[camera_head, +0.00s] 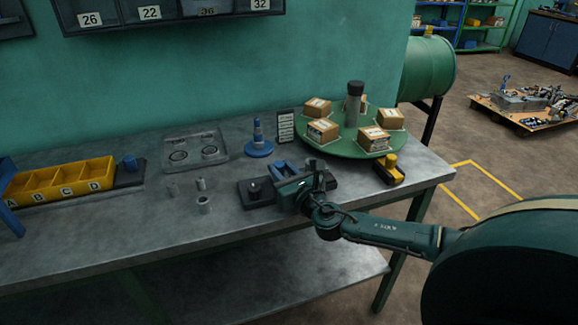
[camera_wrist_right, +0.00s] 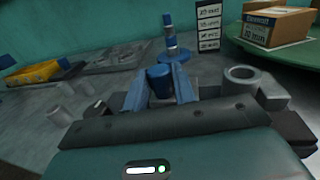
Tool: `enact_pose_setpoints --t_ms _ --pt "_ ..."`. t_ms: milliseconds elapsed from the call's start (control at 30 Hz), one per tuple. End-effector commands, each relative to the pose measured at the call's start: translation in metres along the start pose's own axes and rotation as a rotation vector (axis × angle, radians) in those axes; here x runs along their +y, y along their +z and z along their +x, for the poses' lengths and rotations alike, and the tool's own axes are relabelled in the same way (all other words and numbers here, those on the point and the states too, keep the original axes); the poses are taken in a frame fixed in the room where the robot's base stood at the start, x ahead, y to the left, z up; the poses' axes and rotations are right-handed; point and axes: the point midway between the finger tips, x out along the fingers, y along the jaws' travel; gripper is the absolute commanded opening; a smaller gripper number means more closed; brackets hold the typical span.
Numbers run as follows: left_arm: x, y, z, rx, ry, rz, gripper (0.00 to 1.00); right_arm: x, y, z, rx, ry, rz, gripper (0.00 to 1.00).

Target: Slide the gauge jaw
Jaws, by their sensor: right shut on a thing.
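The grey cylinder (camera_wrist_right: 242,80) shows to the right of the fingers, with an open top.
Behind are a blue stepped post (camera_head: 258,139), a label stand (camera_head: 285,126) and a green turntable (camera_head: 340,147) with boxes. A yellow-black tool (camera_head: 389,170) lies to the right. The bench front is clear.

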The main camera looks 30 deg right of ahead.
Motion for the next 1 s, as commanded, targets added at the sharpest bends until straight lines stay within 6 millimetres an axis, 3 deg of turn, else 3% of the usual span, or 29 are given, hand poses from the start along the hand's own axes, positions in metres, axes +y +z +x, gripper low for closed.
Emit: enact_pose_setpoints --t_ms 167,200,300,733,867,1000 --pt "0.001 0.001 0.001 0.000 -0.001 -0.005 0.00 0.005 0.000 -0.001 -0.001 0.012 0.003 0.00" --pt "0.001 0.000 0.001 0.000 -0.001 -0.006 0.00 0.005 0.000 -0.001 -0.001 0.013 0.003 0.28" --pt "0.001 0.000 0.001 0.001 -0.001 -0.006 0.00 0.005 0.000 -0.001 -0.001 0.013 0.004 0.36" --pt "0.001 -0.002 0.001 0.006 -0.001 -0.006 0.00 0.003 -0.001 -0.004 0.000 0.009 0.001 0.36" --pt "0.001 -0.001 0.002 0.007 -0.001 -0.006 0.00 0.003 -0.002 -0.020 0.001 0.010 0.000 0.36" --pt "0.001 0.000 0.003 0.011 0.000 -0.006 0.00 0.003 -0.003 -0.050 0.003 0.011 -0.001 0.36"
